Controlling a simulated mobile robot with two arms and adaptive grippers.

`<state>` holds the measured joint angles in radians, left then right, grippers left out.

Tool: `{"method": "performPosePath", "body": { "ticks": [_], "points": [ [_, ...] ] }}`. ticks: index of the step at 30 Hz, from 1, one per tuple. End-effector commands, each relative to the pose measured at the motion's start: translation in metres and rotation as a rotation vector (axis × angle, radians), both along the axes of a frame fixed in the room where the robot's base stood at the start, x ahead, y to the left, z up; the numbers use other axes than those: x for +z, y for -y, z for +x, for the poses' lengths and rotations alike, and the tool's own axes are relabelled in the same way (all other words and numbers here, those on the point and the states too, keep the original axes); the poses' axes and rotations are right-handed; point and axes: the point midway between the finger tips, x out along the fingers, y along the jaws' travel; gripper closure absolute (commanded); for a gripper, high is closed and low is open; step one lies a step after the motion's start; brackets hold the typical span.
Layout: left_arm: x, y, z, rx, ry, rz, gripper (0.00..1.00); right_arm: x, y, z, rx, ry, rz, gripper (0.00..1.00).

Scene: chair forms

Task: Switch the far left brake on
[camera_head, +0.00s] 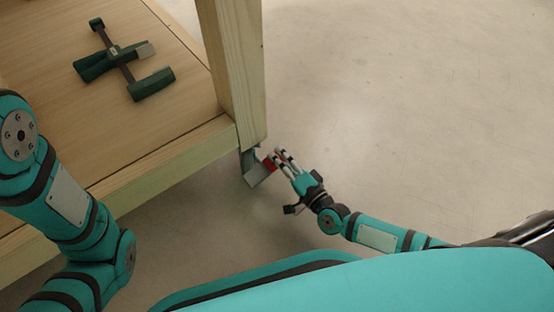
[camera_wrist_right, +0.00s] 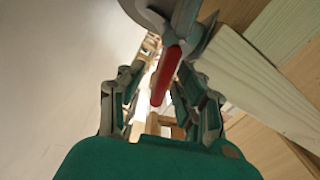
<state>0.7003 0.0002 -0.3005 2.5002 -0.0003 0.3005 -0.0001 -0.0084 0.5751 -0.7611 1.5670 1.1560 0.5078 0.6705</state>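A grey caster (camera_head: 254,175) with a red brake lever (camera_head: 268,162) is at the foot of the wooden table leg in the head view. My right gripper (camera_head: 277,156) is just right of the caster, with its fingertips close to the red lever. In the right wrist view, the red lever (camera_wrist_right: 166,78) points down into the space between the two spread fingers of the right gripper (camera_wrist_right: 160,92). The fingers look open, with gaps beside the lever. The caster's metal body (camera_wrist_right: 180,18) is at the top. My left arm shows at the left, but its gripper is out of view.
A wooden table leg (camera_head: 232,70) stands above the caster. A low wooden shelf (camera_head: 150,130) on the left carries a dark green clamp (camera_head: 128,70). The pale floor (camera_head: 420,100) to the right is clear.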

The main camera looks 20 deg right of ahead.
Motion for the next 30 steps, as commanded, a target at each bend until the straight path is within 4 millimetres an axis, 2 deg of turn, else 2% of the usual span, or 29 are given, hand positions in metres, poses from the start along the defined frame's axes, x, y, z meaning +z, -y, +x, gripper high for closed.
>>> {"method": "performPosePath", "body": {
  "ticks": [4,14,22,30],
  "points": [
    [-0.0068,0.0001,-0.0001,0.000,0.000,0.000,0.31,-0.0009,-0.0041,0.0118,0.000,0.000,0.000,0.65],
    [-0.0067,0.0001,-0.0002,0.000,0.000,0.000,0.31,0.0002,-0.0054,0.0144,0.001,-0.001,0.000,0.65],
    [-0.0066,0.0000,-0.0001,0.000,0.000,0.000,0.31,0.0000,-0.0052,0.0142,0.001,-0.001,-0.001,1.00],
    [-0.0065,-0.0001,-0.0001,0.000,0.000,0.000,0.31,-0.0003,-0.0050,0.0141,0.001,-0.002,0.001,1.00]
  ]
}}
